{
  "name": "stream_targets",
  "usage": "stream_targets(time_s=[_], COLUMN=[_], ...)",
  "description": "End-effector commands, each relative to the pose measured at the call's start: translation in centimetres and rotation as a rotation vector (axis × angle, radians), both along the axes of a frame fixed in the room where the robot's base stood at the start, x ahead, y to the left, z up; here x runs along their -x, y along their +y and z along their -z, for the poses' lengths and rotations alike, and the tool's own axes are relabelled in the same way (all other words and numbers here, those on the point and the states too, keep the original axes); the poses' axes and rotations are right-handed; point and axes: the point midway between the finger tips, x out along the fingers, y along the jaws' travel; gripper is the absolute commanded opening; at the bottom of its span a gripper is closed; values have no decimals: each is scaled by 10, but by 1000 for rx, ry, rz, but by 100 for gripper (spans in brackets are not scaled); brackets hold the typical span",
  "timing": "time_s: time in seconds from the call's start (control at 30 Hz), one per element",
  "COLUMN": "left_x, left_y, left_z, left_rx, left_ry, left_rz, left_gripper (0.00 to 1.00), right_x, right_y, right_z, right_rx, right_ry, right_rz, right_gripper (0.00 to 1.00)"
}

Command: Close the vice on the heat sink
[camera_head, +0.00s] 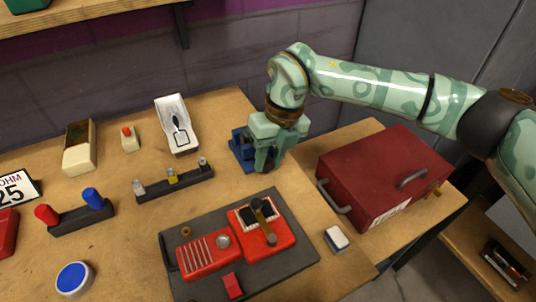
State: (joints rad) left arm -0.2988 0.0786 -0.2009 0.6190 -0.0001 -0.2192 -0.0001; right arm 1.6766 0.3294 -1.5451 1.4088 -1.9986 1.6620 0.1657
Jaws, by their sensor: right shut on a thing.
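My right gripper (265,164) comes in from the upper right and points down. It is shut on part of a blue device (239,150) near the back right of the wooden table; this looks like the vice. The gripper covers much of the device's right side, so the held part and the gap between the jaws cannot be made out. I cannot pick out the heat sink with certainty; it may be hidden behind the fingers. My left gripper is not in view.
A dark mat (300,257) with a red fixture (205,258) lies in front. A dark red toolbox (380,178) stands right of the gripper. A white tray (172,108) and a dark rack (150,190) are to the left. Bare tabletop (225,105) shows behind the vice.

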Motion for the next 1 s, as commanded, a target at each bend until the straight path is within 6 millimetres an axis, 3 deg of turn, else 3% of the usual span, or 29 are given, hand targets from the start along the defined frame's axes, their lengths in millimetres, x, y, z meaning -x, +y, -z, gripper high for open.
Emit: stream_targets(time_s=[0.63, 0.67, 0.73, 1.0], left_x=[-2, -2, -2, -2], left_y=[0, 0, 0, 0], left_z=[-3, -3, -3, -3], left_rx=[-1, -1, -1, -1], left_ry=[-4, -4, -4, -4], left_rz=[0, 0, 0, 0], left_gripper=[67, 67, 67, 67], right_x=[-1, -1, -1, -1], right_y=[-2, -2, -2, -1], right_z=[0, 0, 0, 0], right_rx=[-57, -56, -56, -56], right_ry=[23, 22, 22, 22], right_rz=[1, 1, 1, 0], right_gripper=[5, 33, 49, 49])
